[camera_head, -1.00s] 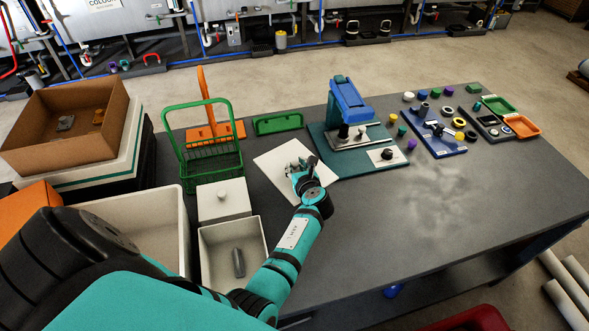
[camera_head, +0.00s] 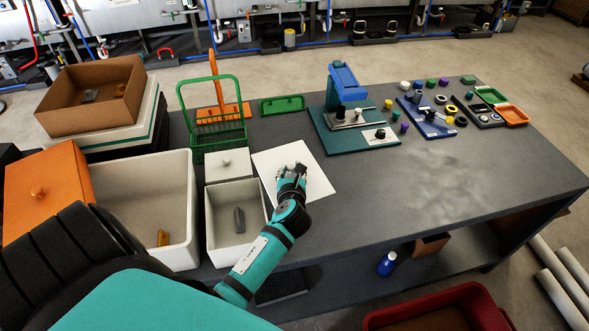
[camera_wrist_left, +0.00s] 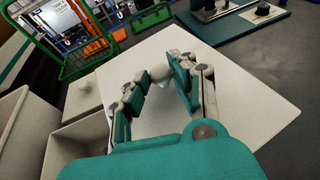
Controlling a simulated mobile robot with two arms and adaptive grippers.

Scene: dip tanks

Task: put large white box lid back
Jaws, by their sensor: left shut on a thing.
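The large white lid (camera_head: 318,188) is a flat square plate at the table's middle left. My left gripper (camera_head: 293,170) is over its middle, with the fingers shut on its pale round knob (camera_wrist_left: 159,73). The lid looks level; I cannot tell how far it is above the table. My right gripper is not in view.
A smaller open white box (camera_head: 262,225) with a grey piece stands between the large box and the lid. A small knobbed white lid (camera_head: 227,163) lies behind it. A green basket (camera_head: 217,150) and a blue press (camera_head: 347,85) stand farther back. The right front table is clear.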

